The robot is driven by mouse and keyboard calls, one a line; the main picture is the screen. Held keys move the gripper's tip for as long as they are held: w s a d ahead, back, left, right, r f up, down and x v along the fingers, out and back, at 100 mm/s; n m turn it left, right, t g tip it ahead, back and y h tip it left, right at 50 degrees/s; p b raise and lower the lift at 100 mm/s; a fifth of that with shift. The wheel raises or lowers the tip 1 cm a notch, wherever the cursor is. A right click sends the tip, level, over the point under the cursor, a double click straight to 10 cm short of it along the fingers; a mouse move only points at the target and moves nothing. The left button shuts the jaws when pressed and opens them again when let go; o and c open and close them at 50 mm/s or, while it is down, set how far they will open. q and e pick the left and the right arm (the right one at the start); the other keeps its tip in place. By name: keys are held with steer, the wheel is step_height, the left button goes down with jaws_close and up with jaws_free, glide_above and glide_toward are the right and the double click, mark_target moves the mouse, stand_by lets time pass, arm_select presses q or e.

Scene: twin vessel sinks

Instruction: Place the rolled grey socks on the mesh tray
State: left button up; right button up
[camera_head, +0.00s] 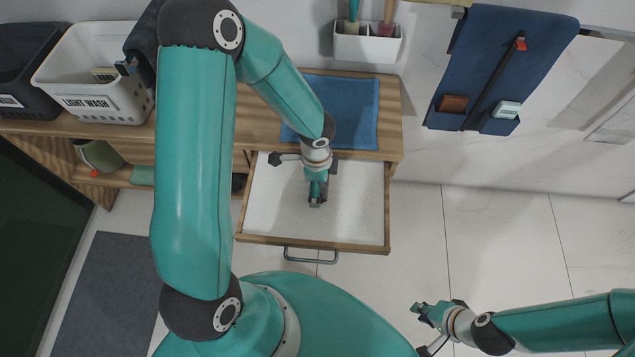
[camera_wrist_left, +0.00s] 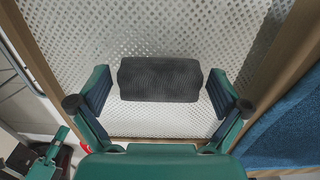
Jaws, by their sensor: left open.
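The rolled grey socks (camera_wrist_left: 160,78) are a dark ribbed roll in the left wrist view, lying across the gap between my left gripper's fingers. They appear to rest on the white mesh tray (camera_wrist_left: 150,25), which lines the pulled-out drawer; the mesh tray also shows in the head view (camera_head: 355,205). My left gripper (camera_head: 316,198) points down over the middle of the tray. In the left wrist view its fingers (camera_wrist_left: 160,97) are open, one close to each end of the roll. My right gripper (camera_head: 424,314) is empty at lower right, its opening unclear.
The drawer's wooden walls and front with a metal handle (camera_head: 310,260) surround the tray. A blue towel (camera_head: 350,105) lies on the wooden counter behind. A white laundry basket (camera_head: 95,75) stands at left. A blue hanging organizer (camera_head: 500,70) is on the right wall.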

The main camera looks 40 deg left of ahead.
arm_select(q)
step_height(320, 180, up, 12)
steer(key=p, duration=0.3)
steer(key=shift+f, duration=0.15)
stand_by(0.4)
